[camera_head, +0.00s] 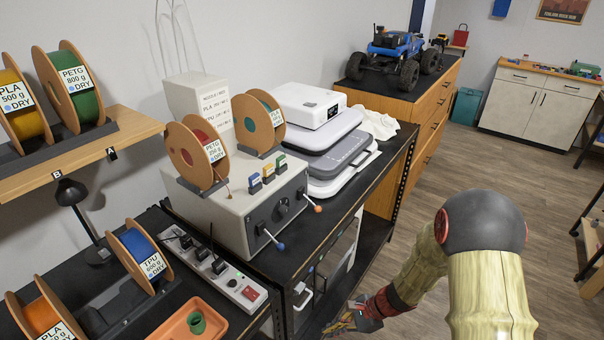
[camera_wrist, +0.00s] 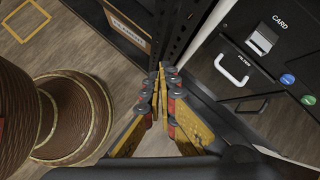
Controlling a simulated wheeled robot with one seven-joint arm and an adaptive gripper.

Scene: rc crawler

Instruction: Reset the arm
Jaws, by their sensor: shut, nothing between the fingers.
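My gripper (camera_wrist: 162,100) is shut and empty in the wrist view, its yellow fingers pressed together at the tips. In the head view my gripper (camera_head: 345,318) is low at the bottom edge, partly cut off, in front of the black bench's lower part. My arm reaches down to it from the lower right, bent at a dark round joint. In the wrist view the fingertips lie over a black slotted upright (camera_wrist: 185,40) of the bench, beside a dark panel (camera_wrist: 250,65) marked CARD. I cannot tell whether they touch the upright.
The black bench (camera_head: 385,165) holds a grey-white machine (camera_head: 228,205) with levers and spools. A power strip (camera_head: 222,278) and an orange tray (camera_head: 172,326) stand at lower left. A blue crawler (camera_head: 395,55) sits on a wooden cabinet (camera_head: 424,112). Open floor (camera_head: 480,155) lies to the right.

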